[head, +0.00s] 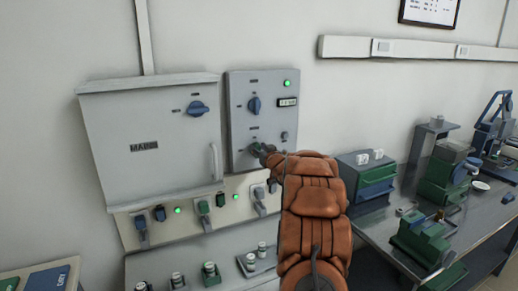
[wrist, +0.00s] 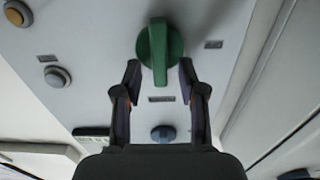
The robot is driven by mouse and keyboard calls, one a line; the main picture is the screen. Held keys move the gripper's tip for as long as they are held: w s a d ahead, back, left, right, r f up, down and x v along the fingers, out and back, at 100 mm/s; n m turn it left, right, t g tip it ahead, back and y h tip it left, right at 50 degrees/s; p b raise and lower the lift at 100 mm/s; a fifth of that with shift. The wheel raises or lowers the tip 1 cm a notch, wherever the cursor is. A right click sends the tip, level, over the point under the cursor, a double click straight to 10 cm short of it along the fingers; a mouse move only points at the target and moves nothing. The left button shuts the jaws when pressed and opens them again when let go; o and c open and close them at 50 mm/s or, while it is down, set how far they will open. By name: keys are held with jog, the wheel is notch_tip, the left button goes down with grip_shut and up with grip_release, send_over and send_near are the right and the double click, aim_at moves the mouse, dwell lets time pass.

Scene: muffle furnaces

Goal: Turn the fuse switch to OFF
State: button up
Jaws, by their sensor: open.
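A green rotary knob (wrist: 158,50) is on the grey control panel (head: 238,87). In the wrist view, its bar-shaped grip points along the gap between my gripper's fingers. My gripper (wrist: 160,74) is open, with one fingertip on each side of the green knob; I cannot tell whether they touch it. In the head view, my gripper (head: 264,151) is at the panel's lower part and mostly covers this knob. A blue rotary knob (head: 254,105) sits above it on the same panel and also shows in the wrist view (wrist: 162,133). The labels are too small to read, so I cannot tell which knob is marked fuse.
A grey MAIN box (head: 150,125) with a blue knob (head: 197,108) and a handle stands left of the panel. Below is a strip of small switches (head: 187,212). A bench (head: 385,228) with green and blue devices is at right.

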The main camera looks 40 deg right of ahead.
jog(key=shift+c, duration=0.2)
grip_shut()
jog(key=shift+n+b, duration=0.3)
jog(key=shift+b, duration=0.25)
jog(key=shift+w+a+f+n+b, duration=0.1)
jog(key=shift+a+f+n+b, duration=0.15)
jog(key=shift+n+b, duration=2.45)
jog(key=shift+w+a+f+n+b, duration=0.1)
jog(key=shift+a+f+n+b, duration=0.2)
jog(key=shift+n+b, duration=2.45)
jog(key=shift+w+a+f+n+b, duration=0.1)
jog(key=shift+a+f+n+b, duration=0.15)
jog(key=shift+n+b, duration=2.45)
jog(key=shift+n+p, duration=0.4)
jog(key=shift+n, duration=0.25)
